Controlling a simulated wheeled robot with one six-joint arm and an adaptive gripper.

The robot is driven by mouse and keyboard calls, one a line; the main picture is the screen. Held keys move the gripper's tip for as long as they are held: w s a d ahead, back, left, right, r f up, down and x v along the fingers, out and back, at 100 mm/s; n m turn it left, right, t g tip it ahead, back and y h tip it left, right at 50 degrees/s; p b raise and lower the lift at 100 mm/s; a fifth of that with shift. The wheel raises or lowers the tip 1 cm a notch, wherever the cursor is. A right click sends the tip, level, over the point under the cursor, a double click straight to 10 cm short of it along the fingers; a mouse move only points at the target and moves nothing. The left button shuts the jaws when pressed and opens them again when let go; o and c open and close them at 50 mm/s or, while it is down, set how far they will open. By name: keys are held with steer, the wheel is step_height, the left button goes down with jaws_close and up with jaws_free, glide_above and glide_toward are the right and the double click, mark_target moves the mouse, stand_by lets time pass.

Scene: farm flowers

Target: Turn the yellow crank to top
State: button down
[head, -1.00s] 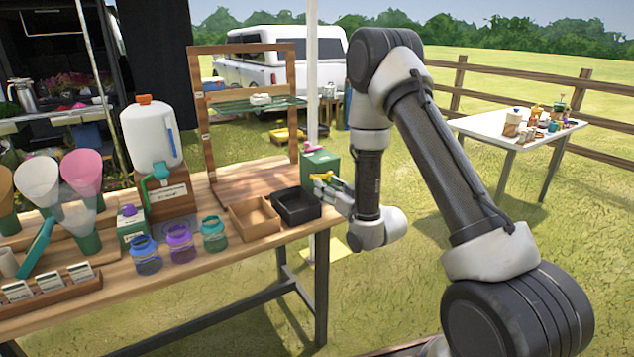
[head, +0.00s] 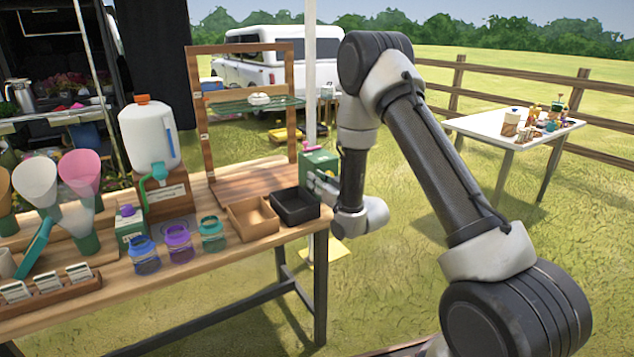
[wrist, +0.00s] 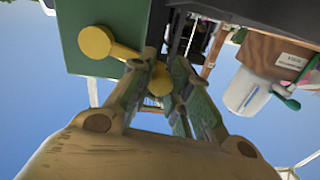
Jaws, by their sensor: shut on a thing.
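The yellow crank (wrist: 97,42) is on the face of a green box. In the wrist view its round hub is at upper left, and its arm slants down and right to a yellow knob. My gripper (wrist: 160,80) is shut on that knob, with a finger on each side. The wrist picture looks upside down, with sky at the bottom. In the head view the green box (head: 320,161) stands at the table's right end. My gripper (head: 318,182) is against its near side there and hides the crank.
A black tray (head: 296,217) and a wooden tray (head: 240,228) sit just left of my gripper. Several glass jars (head: 178,245) and a white dispenser (head: 148,135) stand farther left on the wooden table (head: 200,285). A tall wooden frame (head: 198,120) rises behind the trays.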

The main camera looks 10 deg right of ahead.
steer(key=shift+w+d+r+m, duration=0.1)
steer(key=shift+d+r+m, duration=0.1)
steer(key=shift+r+m, duration=0.5)
steer(key=shift+w+d+r+m, duration=0.1)
steer(key=shift+d+r+m, duration=0.2)
steer(key=shift+m, duration=0.7)
steer(key=shift+a, duration=0.1)
steer(key=c, duration=1.3)
jaws_free()
steer(key=v, duration=0.7)
steer(key=shift+s, duration=0.35)
